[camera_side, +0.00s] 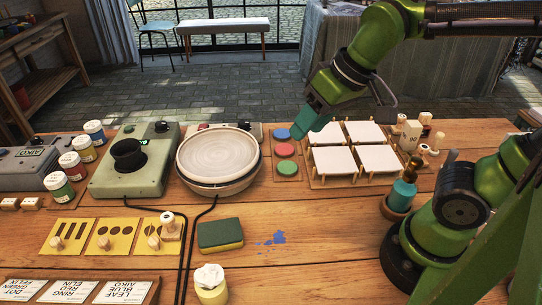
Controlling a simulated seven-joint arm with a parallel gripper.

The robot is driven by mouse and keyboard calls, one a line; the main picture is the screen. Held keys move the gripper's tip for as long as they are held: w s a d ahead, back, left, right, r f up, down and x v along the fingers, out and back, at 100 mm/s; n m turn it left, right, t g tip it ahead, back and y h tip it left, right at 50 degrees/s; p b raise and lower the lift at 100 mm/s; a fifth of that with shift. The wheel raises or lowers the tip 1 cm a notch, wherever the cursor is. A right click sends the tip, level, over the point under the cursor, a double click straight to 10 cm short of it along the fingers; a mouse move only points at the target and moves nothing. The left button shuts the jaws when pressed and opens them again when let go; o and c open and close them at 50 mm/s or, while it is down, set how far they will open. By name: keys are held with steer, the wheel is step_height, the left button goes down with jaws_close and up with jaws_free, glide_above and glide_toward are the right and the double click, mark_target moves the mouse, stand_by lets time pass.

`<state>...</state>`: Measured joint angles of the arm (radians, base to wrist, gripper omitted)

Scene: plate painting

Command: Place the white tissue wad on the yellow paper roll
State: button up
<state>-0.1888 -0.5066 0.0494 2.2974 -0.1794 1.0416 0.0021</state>
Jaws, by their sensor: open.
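The white tissue wad (209,275) sits on top of the yellow paper roll (212,293), near the front edge of the table. The roll stands upright and its lower part is cut off by the picture's bottom edge. My gripper (342,122) is up above the back of the table, well away from the roll, over the area between the coloured discs and the white tiles. It is open, and I see nothing held in it.
A green and yellow sponge (220,235) lies behind the roll, with a blue paint spill (273,239) beside it. A plate on a turntable (218,155), white tiles (357,147) and paint jars (71,166) stand further back. The front right table is clear.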

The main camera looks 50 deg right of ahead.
steer(key=d+m, duration=0.1)
steer(key=s+d+m+t, duration=0.1)
steer(key=d, duration=0.1)
steer(key=s+d+m+t, duration=0.1)
steer(key=shift+s+d+f, duration=0.2)
steer(key=shift+d+f, duration=0.1)
steer(key=shift+d, duration=0.05)
stand_by(1.0)
